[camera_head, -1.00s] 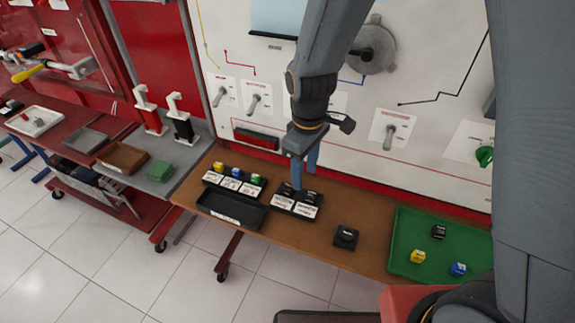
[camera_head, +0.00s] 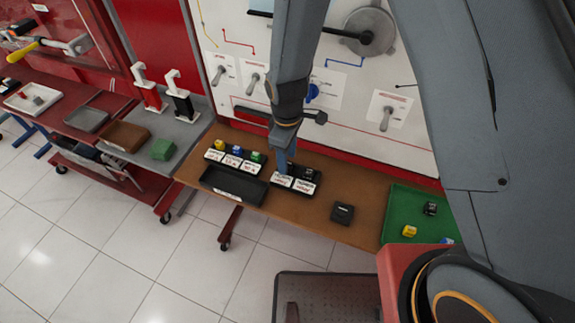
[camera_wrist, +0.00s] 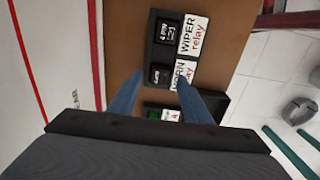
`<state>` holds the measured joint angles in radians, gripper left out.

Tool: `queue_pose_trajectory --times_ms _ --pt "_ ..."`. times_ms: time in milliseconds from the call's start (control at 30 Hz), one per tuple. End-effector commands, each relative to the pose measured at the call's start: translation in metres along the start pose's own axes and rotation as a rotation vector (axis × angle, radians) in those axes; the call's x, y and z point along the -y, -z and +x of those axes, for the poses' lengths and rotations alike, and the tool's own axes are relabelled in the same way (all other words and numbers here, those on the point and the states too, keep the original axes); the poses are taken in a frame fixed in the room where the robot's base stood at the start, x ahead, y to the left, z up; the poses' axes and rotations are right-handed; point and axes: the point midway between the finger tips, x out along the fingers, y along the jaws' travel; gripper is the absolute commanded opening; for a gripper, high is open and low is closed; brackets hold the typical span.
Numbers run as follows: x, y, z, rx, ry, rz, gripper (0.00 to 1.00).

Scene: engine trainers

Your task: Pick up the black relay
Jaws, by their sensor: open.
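Several black blocks are in view and I cannot tell which is the task's black relay. Two black relays stand in the labelled black holder (camera_head: 283,192). In the wrist view, one relay (camera_wrist: 167,32) is beside the "WIPER relay" label and the other (camera_wrist: 158,75) is beside the horn relay label. Another black block (camera_head: 430,208) sits on the green tray (camera_head: 396,202), and a squat black one (camera_head: 342,214) lies on the bench. My gripper (camera_head: 282,168) is open and points down over the holder. In the wrist view its fingers (camera_wrist: 157,86) flank the horn-side relay, with nothing held.
A yellow, a blue and a green block stand in a neighbouring labelled holder (camera_head: 215,156). An empty black tray (camera_head: 233,185) lies in front of it. The white panel with switches rises behind the brown bench (camera_head: 322,205). The bench is clear around the squat black block.

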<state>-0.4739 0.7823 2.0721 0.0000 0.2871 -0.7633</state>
Motion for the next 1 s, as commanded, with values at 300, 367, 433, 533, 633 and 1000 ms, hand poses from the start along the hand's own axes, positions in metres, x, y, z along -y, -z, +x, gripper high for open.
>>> queue_pose_trajectory --times_ms 300,367,433,533,633,1000 --pt "-0.0002 -0.0006 0.0143 0.0 0.0 0.002 0.45" --pt "-0.0002 -0.0006 0.0143 0.0 0.0 0.002 0.45" --pt "-0.0002 -0.0006 0.0143 0.0 0.0 0.002 0.45" --pt "-0.0002 -0.0007 0.0142 0.0 0.0 0.002 0.29" --pt "-0.0001 -0.0007 0.0142 0.0 0.0 0.002 0.12" --pt "-0.0002 -0.0006 0.0132 0.0 0.0 0.002 0.01"
